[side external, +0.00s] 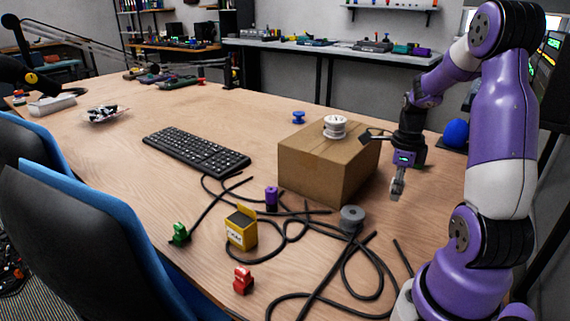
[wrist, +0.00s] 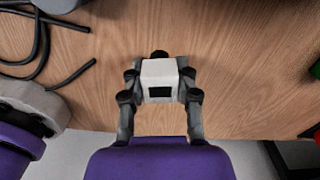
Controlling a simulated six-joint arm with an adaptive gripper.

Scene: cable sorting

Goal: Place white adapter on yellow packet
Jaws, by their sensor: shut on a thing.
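The white adapter (wrist: 160,72), a small white block with a dark port, is between the two fingers of my gripper (wrist: 160,88) in the wrist view. My gripper is shut on it. In the side view my gripper (side external: 397,190) points down over the table's right part, right of the cardboard box. The adapter is too small there to make out clearly. The yellow packet (side external: 241,234), box-shaped with a dark top, stands upright near the table's front, left of and well apart from my gripper.
The cardboard box (side external: 312,172), with a white spool (side external: 335,127) on top, stands between my gripper and the keyboard (side external: 196,152).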

